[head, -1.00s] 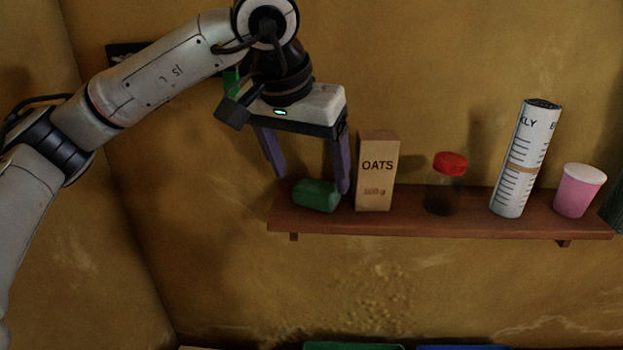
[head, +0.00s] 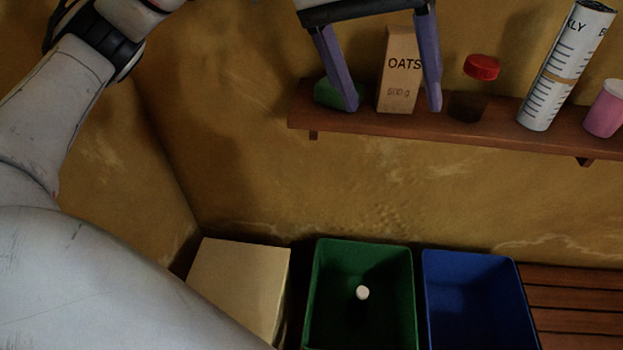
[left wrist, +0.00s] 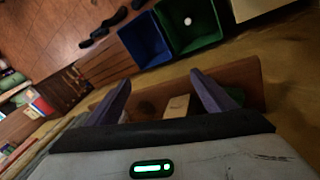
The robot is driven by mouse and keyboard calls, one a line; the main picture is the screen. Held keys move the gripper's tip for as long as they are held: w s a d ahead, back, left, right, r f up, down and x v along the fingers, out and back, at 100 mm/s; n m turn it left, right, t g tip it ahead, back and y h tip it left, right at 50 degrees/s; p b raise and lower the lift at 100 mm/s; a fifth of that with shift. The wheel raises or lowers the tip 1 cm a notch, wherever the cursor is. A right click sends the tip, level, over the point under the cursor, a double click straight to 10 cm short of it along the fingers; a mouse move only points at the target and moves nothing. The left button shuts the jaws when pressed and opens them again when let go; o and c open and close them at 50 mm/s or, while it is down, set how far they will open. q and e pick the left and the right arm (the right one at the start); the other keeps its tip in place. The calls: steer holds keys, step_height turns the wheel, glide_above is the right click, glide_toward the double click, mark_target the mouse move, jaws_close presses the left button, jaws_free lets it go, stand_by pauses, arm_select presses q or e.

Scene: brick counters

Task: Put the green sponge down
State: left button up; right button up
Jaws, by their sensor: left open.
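The green sponge (head: 338,94) rests on the left end of the wooden shelf (head: 450,128), partly hidden behind one finger of my left gripper (head: 388,98). In the left wrist view the sponge (left wrist: 235,96) shows just beyond one finger. My left gripper (left wrist: 160,90) is open and holds nothing. Its fingers are in front of the shelf, with the oats box (head: 398,85) showing between them. My right gripper is in neither view.
A jar with a red lid (head: 481,67), a tall marked cylinder (head: 565,70) and a pink cup (head: 605,112) stand farther right on the shelf. Below are a pale box (head: 240,285), a green bin (head: 408,290) with a small white object inside, and a blue bin (head: 480,300).

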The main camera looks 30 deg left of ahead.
arm_select(q)
steer(key=s+d+n+g+h, duration=0.35)
steer(key=d+n+h, duration=0.3)
steer(key=d, duration=0.35)
steer(key=s+d+n+g+h, duration=0.3)
steer(key=s+d+n+h, duration=0.15)
steer(key=d+h, duration=0.4)
steer(key=w+a+f+n+t, duration=0.4)
steer(key=n+t, duration=0.6)
steer(key=n, duration=0.5)
steer(key=w+a+f+n+t, duration=0.25)
steer(key=w+n+t, duration=0.55)
steer(key=n, duration=0.7)
steer(key=a+f+n+t+y, duration=0.45)
steer(key=f+n+y, duration=0.55)
steer(key=f+n, duration=0.35)
steer(key=s+a+f+n+g+y, duration=0.3)
steer(key=s+f+n, duration=0.4)
steer(key=s+f, duration=0.3)
steer(key=s+a+f+n+g+y, duration=0.3)
steer(key=s+f, duration=0.6)
steer(key=f, duration=0.9)
steer(key=a+n+g, duration=0.2)
steer(key=n+g, duration=0.1)
steer(key=n, duration=0.1)
steer(key=shift+s+g, duration=0.3)
steer(key=shift+s, duration=0.05)
